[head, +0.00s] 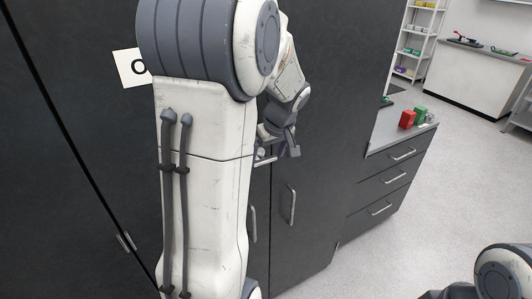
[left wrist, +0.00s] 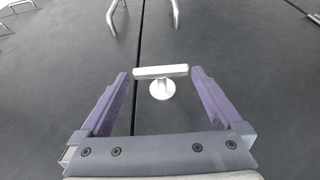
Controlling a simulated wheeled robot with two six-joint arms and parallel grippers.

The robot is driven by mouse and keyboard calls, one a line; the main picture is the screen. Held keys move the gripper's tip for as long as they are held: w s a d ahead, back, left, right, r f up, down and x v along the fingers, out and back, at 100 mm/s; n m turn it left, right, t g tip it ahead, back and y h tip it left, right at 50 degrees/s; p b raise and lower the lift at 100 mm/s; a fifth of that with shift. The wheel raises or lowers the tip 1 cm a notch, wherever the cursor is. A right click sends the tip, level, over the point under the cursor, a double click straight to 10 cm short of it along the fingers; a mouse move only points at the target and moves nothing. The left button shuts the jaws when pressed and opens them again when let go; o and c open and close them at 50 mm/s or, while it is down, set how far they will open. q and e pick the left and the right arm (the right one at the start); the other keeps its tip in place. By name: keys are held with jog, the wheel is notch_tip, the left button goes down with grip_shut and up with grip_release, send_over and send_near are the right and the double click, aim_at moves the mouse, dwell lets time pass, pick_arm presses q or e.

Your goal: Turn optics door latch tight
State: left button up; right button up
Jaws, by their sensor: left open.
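The optics door latch (left wrist: 161,72) shows in the left wrist view as a pale metal T-shaped turn handle on the dark cabinet door, near the seam between two doors. Its bar lies crosswise to the seam. My left gripper (left wrist: 161,74) is open, with one purple finger on each side of the latch bar and a gap at each end. It does not appear to touch the latch. In the head view my left gripper (head: 278,150) is beside the dark cabinet front, and my arm hides much of the doors. My right gripper is not in view.
The dark cabinet (head: 345,80) has a vertical bar handle (head: 291,204) right of my arm. A sign (head: 130,68) is partly hidden by my arm. Open floor lies right.

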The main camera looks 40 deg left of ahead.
pick_arm(q)
jog(key=shift+a+f, duration=0.1)
jog(key=shift+f, duration=0.1)
jog(key=shift+c, duration=0.3)
jog(key=c, duration=0.9)
jog(key=shift+c, duration=0.2)
